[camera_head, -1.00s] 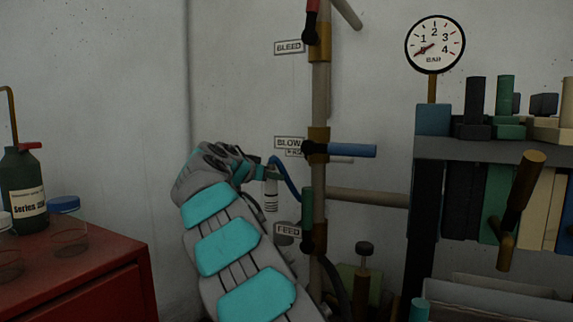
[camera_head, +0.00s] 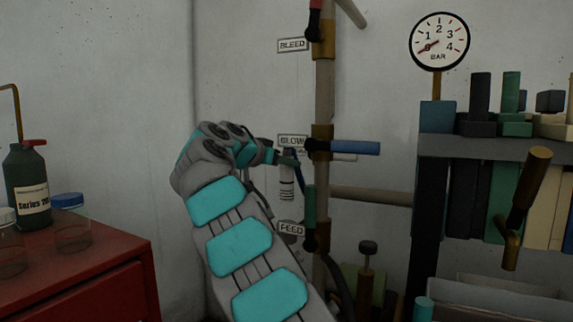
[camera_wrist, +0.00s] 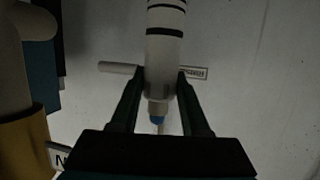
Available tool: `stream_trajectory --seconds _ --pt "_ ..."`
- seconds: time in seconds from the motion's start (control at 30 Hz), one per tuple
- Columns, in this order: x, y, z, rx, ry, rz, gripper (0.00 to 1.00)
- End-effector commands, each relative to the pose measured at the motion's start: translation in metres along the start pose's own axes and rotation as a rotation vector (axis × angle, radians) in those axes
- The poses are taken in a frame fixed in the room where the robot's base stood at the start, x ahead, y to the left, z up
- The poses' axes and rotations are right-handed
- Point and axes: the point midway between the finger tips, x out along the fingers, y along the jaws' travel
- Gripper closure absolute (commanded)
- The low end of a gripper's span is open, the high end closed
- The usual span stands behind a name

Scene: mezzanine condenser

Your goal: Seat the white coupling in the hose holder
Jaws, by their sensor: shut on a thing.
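The white coupling (camera_head: 287,182) with dark bands hangs upright from my gripper (camera_head: 287,160), just left of the vertical pipe. In the wrist view the coupling (camera_wrist: 164,52) stands between the two dark green fingers, which are shut on it; its blue end shows below. I cannot tell whether the stub belongs to the hose holder; the holder is not clearly seen.
The pipe (camera_head: 323,90) carries a blue lever (camera_head: 350,148) at BLOW and a green one (camera_head: 309,206) at FEED, both close to my gripper. A shelf (camera_head: 470,147) stands right; a red cabinet (camera_head: 80,265) with bottles stands left.

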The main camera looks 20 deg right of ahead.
Motion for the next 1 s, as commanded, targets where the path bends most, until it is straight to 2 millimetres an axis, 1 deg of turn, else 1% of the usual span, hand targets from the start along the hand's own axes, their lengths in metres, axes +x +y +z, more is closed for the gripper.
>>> stream_trajectory --seconds 0.03,0.4,0.6,1.0 --pt "0.002 0.0 0.006 0.0 0.001 0.0 1.0" --pt "0.011 0.0 0.037 0.0 0.002 -0.001 1.0" --pt "0.015 0.0 0.05 0.001 0.002 -0.001 1.0" --pt "0.016 0.0 0.052 0.001 0.002 -0.001 1.0"
